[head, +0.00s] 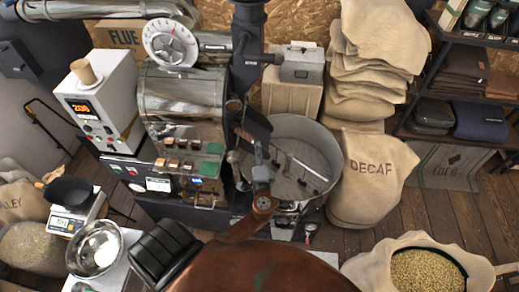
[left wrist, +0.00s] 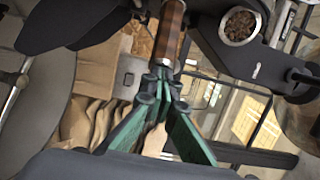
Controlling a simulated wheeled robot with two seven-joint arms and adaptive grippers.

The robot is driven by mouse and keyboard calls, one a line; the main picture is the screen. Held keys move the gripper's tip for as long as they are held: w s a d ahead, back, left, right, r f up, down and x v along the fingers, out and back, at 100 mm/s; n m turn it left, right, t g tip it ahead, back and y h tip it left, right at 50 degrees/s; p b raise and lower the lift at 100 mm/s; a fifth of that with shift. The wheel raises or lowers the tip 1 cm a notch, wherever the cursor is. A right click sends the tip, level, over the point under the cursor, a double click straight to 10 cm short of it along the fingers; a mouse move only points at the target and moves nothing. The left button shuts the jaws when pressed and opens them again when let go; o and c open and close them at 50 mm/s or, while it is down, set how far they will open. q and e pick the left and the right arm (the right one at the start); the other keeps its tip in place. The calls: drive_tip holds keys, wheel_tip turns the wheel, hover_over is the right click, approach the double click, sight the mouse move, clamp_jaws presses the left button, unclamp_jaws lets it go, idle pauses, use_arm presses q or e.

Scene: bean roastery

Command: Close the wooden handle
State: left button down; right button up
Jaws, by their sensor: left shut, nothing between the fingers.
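The wooden handle (left wrist: 170,32) shows in the left wrist view as a brown grip with a metal collar at its near end. It stands just beyond my left fingertips, at the top of the picture. My left gripper (left wrist: 163,76) has green fingers drawn together at the tips, with nothing between them. I cannot tell whether the tips touch the collar. In the head view my left gripper (head: 258,150) is in front of the roaster (head: 182,100), beside the round cooling tray. I cannot surely pick out the handle there. My right gripper is not in view.
The round cooling tray (head: 325,145) stands close to the right of my left gripper. Burlap sacks, one marked DECAF (head: 372,178), stand farther right. An open sack of beans (head: 408,243) is at the lower right. A steel bowl (head: 95,248) and scale stand at the left.

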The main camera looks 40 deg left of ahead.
use_arm(q)
drive_tip(key=shift+a+r, duration=0.15)
drive_tip(key=shift+a, duration=0.05)
drive_tip(key=shift+d, duration=0.3)
drive_tip(key=w+d+b+v, duration=0.2)
drive_tip(key=b+v, duration=0.1)
drive_tip(key=v, duration=1)
drive_tip(key=s+f+m+g+h+b, duration=0.1)
drive_tip(key=s+f+g+h, duration=0.2)
drive_tip(key=f, duration=1.8)
drive_tip(key=s+f+g+h+b, duration=0.1)
drive_tip(key=f+g+h, duration=0.25)
drive_tip(key=f, duration=1.65)
drive_tip(key=s+f+n+g+h+b, duration=0.1)
drive_tip(key=s+f+n+g+h, duration=0.25)
drive_tip(key=s+f, duration=1.45)
drive_tip(key=s+a+f+n+g+h, duration=0.1)
drive_tip(key=s+f+n, duration=0.1)
drive_tip(key=s+f, duration=0.3)
drive_tip(key=s+a+f+n+g+h+b, duration=0.1)
drive_tip(key=s+f+n, duration=0.2)
drive_tip(key=s, duration=0.9)
wheel_tip(320, 180, down, 4)
drive_tip(key=shift+s+a+r, duration=0.25)
drive_tip(key=shift+s, duration=0.1)
